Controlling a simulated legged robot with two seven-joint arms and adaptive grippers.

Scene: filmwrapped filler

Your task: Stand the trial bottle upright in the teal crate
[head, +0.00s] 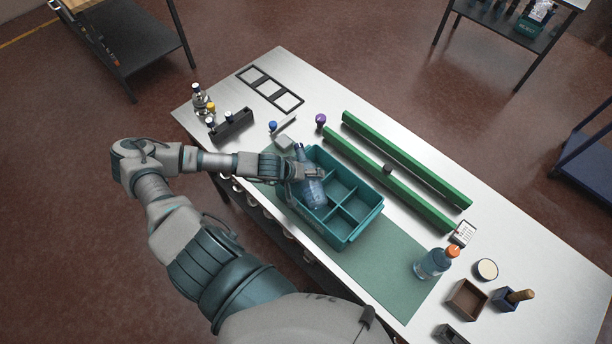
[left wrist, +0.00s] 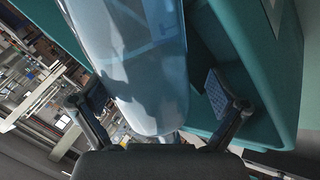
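A clear blue bottle (head: 313,192) is in the left part of the teal crate (head: 345,236), tilted rather than upright. My left gripper (head: 302,174) is at its side, partly covering it. In the left wrist view the bottle (left wrist: 140,65) lies between the two spread fingers (left wrist: 158,97). A gap shows between the bottle and the right-hand finger pad; the left-hand pad is close to the bottle, and I cannot tell whether it touches. The crate wall (left wrist: 282,75) is at the right. The bottle's lower end in the crate is hard to make out. My right gripper is not in view.
Two green rails (head: 405,160) lie behind the crate. A dark bottle rack (head: 232,126) is at the left. A brown box (head: 467,299) and other small items are at the right.

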